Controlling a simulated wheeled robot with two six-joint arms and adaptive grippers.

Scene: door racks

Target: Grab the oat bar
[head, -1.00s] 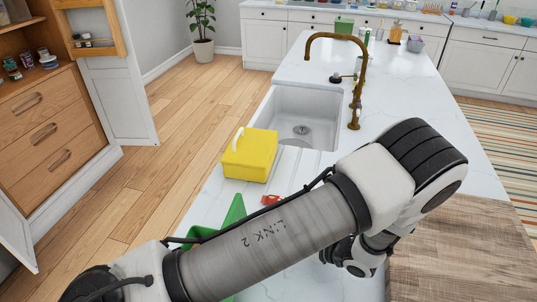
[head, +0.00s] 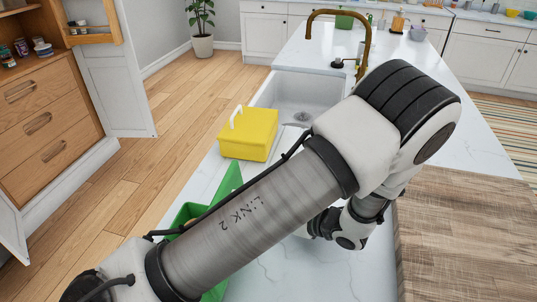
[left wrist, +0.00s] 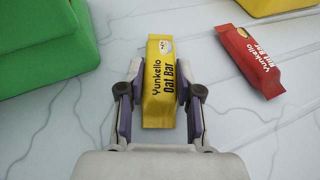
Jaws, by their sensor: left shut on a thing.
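The oat bar (left wrist: 159,85) is a yellow wrapper with dark "Yunkello Oat Bar" lettering. It lies lengthwise between the two fingers of my left gripper (left wrist: 158,95) in the left wrist view. The fingers are shut on its long sides, over the white marble counter (left wrist: 85,135). I cannot tell whether it touches the counter. In the head view my left arm hides the oat bar and the fingertips. My right gripper is in neither view.
A red bar (left wrist: 249,62) lies to the right of the oat bar. A green container (head: 185,213) stands at the left, and its side fills the wrist view's upper left (left wrist: 45,45). A yellow box (head: 248,135) stands by the sink (head: 290,90). A wooden board (head: 460,240) is at right.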

